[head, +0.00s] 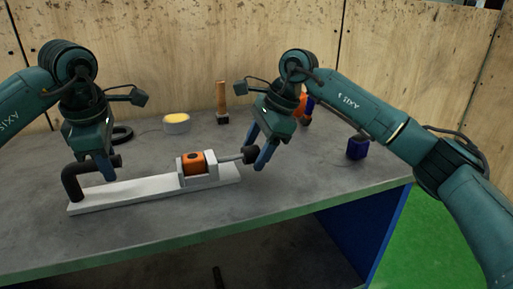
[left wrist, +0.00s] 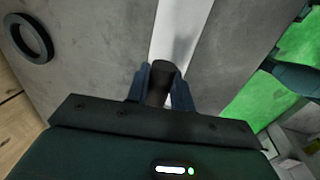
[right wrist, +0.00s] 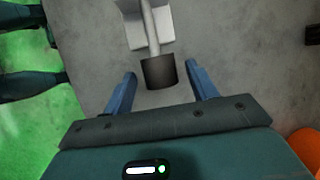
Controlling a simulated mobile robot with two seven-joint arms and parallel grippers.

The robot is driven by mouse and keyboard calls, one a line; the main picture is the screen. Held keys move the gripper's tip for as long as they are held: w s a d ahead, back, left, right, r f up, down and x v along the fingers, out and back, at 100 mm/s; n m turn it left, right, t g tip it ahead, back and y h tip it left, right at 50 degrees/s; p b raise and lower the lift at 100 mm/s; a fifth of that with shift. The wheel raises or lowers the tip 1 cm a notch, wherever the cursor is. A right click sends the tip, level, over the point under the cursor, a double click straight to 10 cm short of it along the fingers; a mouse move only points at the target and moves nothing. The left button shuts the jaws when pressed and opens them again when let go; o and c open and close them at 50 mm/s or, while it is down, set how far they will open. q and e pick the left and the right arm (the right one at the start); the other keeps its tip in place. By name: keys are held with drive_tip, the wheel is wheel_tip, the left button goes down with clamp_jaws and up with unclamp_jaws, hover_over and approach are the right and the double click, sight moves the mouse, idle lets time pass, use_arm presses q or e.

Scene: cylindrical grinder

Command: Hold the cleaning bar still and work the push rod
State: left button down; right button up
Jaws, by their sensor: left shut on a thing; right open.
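The cleaning bar is a long white base (head: 125,192) on the grey table, with a black bent handle (head: 73,184) at its left end. My left gripper (head: 108,172) is shut on the black handle, and the left wrist view shows the handle (left wrist: 160,82) between the two fingers. An orange block (head: 194,163) sits in a white bracket on the base. The push rod is a grey rod (head: 229,158) with a black knob (head: 250,155) pointing right. My right gripper (right wrist: 160,85) is open, its fingers on either side of the knob (right wrist: 158,72) with gaps.
Behind the bar lie a black ring (head: 122,134), a round tin with a yellow top (head: 176,123) and a standing wooden-handled tool (head: 221,100). A dark blue block (head: 357,148) is at the right. The table front is clear.

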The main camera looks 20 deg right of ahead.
drive_tip(key=v, duration=1.2)
use_arm(q)
drive_tip(key=c, duration=1.1)
unclamp_jaws()
drive_tip(key=shift+c, duration=0.2)
wheel_tip(320, 180, up, 12)
drive_tip(key=s, duration=0.2)
drive_tip(key=shift+s, duration=0.2)
drive_tip(key=shift+f, duration=0.1)
